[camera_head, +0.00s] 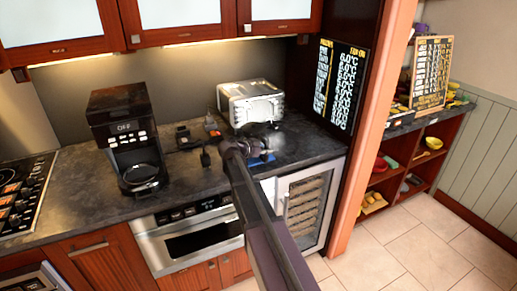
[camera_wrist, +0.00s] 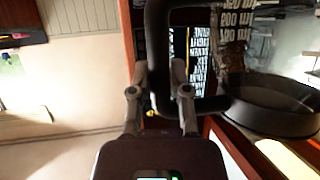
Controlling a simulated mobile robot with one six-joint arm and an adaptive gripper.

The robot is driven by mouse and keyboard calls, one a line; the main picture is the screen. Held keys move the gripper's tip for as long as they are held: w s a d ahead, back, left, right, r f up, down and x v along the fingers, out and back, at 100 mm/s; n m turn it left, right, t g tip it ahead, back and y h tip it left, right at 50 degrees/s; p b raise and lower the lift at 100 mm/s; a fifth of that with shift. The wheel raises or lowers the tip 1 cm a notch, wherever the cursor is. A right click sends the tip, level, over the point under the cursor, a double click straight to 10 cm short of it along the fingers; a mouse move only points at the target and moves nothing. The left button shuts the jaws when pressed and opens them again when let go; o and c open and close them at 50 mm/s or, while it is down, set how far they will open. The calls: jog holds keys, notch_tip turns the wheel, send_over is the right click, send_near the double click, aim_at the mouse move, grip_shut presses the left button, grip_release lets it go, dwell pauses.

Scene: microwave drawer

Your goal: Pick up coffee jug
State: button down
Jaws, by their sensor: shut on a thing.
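The coffee jug shows large in the wrist view, with a black handle (camera_wrist: 157,55), a clear body with white markings (camera_wrist: 262,45) and a round black end part (camera_wrist: 272,105). My gripper (camera_wrist: 162,82) is shut on the handle, one finger on each side of it. The jug appears turned in this view, and part of it runs out of the picture. In the head view my gripper (camera_head: 250,150) is above the right part of the counter. The jug is hard to make out there. The black coffee maker (camera_head: 125,130) stands on the counter at left.
A white and metal toaster-like appliance (camera_head: 250,102) stands close behind my gripper. Small dark items (camera_head: 190,138) lie between it and the coffee maker. A microwave drawer (camera_head: 190,235) is below the counter (camera_head: 85,180), beside a glass-fronted cooler (camera_head: 308,205). Wall cabinets hang above.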

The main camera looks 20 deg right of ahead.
aim_at(266, 141)
jog(key=shift+r, duration=0.15)
jog(key=shift+r+p, duration=1.75)
jog(key=shift+p, duration=0.15)
jog(key=s+a+r+p, duration=0.1)
jog(key=s+a, duration=0.3)
jog(key=s, duration=1.1)
jog(key=shift+s, duration=0.2)
jog(key=shift+r, duration=0.1)
